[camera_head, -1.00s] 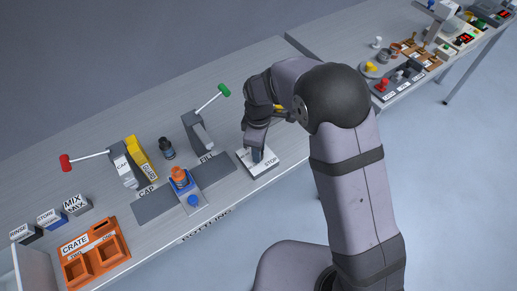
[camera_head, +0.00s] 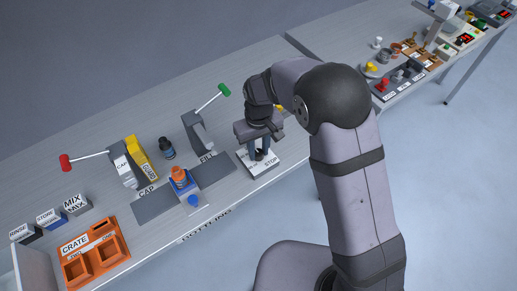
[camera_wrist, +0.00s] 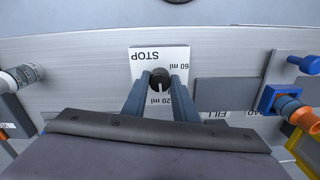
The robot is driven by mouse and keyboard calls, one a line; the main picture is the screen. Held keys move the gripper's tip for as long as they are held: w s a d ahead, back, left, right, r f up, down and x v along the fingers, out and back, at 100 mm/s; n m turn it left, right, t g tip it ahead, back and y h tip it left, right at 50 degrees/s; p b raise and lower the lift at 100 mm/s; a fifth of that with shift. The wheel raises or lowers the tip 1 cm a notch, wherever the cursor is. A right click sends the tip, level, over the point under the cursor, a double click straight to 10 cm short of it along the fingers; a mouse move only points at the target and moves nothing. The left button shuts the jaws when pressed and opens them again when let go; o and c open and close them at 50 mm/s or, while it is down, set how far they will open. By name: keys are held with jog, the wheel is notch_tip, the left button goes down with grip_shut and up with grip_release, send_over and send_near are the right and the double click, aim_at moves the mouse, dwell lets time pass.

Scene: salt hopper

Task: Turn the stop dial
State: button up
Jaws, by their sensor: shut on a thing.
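The stop dial (camera_wrist: 160,78) is a small dark round knob with a light pointer line, on a white plate (camera_wrist: 143,54) marked STOP, 60 ml and 20 ml. My gripper (camera_wrist: 160,82) is shut on the dial, with one blue-grey finger on each side of it. The pointer runs toward the 20 ml side in the wrist view, but its exact setting is partly hidden between the fingers. In the head view my gripper (camera_head: 262,153) points down over the plate (camera_head: 268,168), and the fingers hide the dial.
Left of the plate stand the FILL lever with a green knob (camera_head: 223,90), a blue holder (camera_head: 187,189) with an orange-topped bottle (camera_head: 179,175), a dark bottle (camera_head: 167,148) and the CAP lever with a red knob (camera_head: 66,162). An orange crate (camera_head: 97,268) sits at the far left.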

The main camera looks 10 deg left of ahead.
aim_at(258, 152)
jog(key=shift+r+m, duration=0.1)
jog(key=shift+m, duration=0.5)
jog(key=o, duration=1)
jog(key=shift+o, duration=0.2)
jog(key=shift+r+b, duration=1.05)
jog(key=shift+r, duration=2.6)
